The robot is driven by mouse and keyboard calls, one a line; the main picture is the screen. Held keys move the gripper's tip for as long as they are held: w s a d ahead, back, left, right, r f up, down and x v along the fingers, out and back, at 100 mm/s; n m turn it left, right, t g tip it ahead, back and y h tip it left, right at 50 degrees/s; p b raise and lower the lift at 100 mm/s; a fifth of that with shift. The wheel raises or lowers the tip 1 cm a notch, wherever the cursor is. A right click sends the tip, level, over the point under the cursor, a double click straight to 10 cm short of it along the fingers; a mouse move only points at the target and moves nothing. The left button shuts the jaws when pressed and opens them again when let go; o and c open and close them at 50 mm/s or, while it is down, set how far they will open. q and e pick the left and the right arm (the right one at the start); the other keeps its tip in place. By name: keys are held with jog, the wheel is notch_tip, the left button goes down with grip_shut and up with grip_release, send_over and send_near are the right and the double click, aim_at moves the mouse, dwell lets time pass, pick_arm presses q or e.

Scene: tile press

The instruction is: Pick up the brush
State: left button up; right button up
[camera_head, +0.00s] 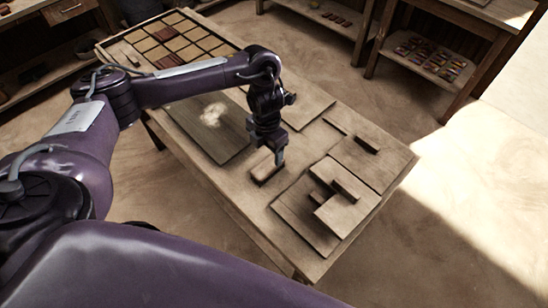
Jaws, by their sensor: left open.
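My left arm reaches in from the left over the wooden table (240,195). My left gripper (278,160) points down, open, just above the table top. A small wooden block-shaped item (264,173), which may be the brush, lies right below and beside the fingertips. I cannot make out bristles on it. The gripper partly covers it, and I cannot tell whether the fingers touch it. My right gripper is not in view.
A dark board (205,138) with a pale powdery patch (212,115) lies left of the gripper. Flat wooden boards and blocks (343,213) sit at the right. A tray of square tiles (98,47) is at the far left end. Shelves (440,48) stand behind.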

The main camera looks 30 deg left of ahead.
aim_at(268, 164)
pick_arm(q)
jog(key=f, duration=0.2)
jog(key=s+f+b, duration=0.1)
jog(key=shift+s+d+f, duration=0.1)
jog(key=shift+d+f, duration=0.05)
jog(key=shift+f, duration=0.2)
jog(key=shift+f+p, duration=0.4)
jog(key=shift+p, duration=0.25)
jog(key=f, duration=0.2)
jog(key=shift+w+f, duration=0.2)
jog(key=shift+f, duration=0.15)
jog(key=c, duration=1.1)
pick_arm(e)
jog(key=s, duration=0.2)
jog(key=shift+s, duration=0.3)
